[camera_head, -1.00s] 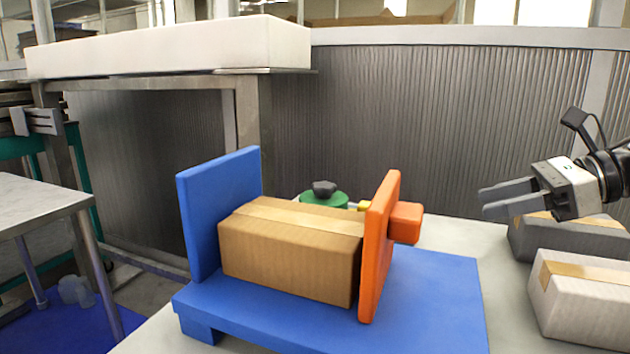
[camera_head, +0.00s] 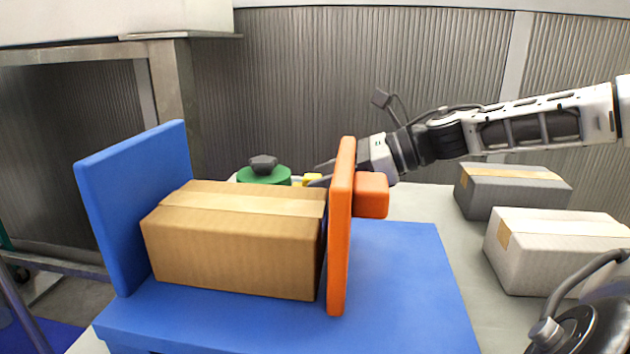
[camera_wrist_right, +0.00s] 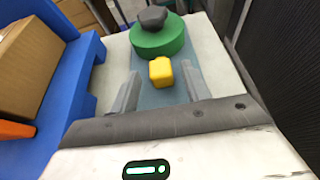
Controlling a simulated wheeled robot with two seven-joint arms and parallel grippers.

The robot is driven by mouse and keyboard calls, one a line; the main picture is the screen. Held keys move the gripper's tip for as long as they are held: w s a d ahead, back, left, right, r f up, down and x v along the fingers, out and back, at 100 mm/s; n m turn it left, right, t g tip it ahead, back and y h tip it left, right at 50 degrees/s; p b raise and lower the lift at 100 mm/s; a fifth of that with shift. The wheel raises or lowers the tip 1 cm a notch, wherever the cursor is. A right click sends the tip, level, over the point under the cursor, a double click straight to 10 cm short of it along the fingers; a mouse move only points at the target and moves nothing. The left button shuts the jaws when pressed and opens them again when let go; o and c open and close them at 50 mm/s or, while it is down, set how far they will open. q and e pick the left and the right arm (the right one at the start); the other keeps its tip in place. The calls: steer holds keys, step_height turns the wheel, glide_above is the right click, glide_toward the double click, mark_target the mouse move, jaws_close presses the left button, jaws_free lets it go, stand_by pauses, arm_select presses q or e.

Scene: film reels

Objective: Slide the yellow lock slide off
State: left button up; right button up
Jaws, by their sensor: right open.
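The yellow lock slide (camera_wrist_right: 160,71) is a small block beside a green round base (camera_wrist_right: 158,38) with a dark knob (camera_wrist_right: 152,17). In the head view the yellow piece (camera_head: 312,180) shows just behind the cardboard box (camera_head: 235,245). My right gripper (camera_wrist_right: 160,80) is open. Its fingers stand on either side of the yellow block, with gaps visible; I see no grip on it. In the head view my right gripper (camera_head: 320,175) is partly hidden behind the orange plate (camera_head: 341,240). My left gripper is not in view.
The box stands on a blue base (camera_head: 410,280) between an upright blue wall (camera_head: 135,205) and the orange plate with its orange block (camera_head: 371,195). A grey box (camera_head: 500,195) and a white box (camera_head: 545,250) stand at right.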

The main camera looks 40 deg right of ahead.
steer(key=shift+x, duration=1.25)
steer(key=shift+r, duration=0.1)
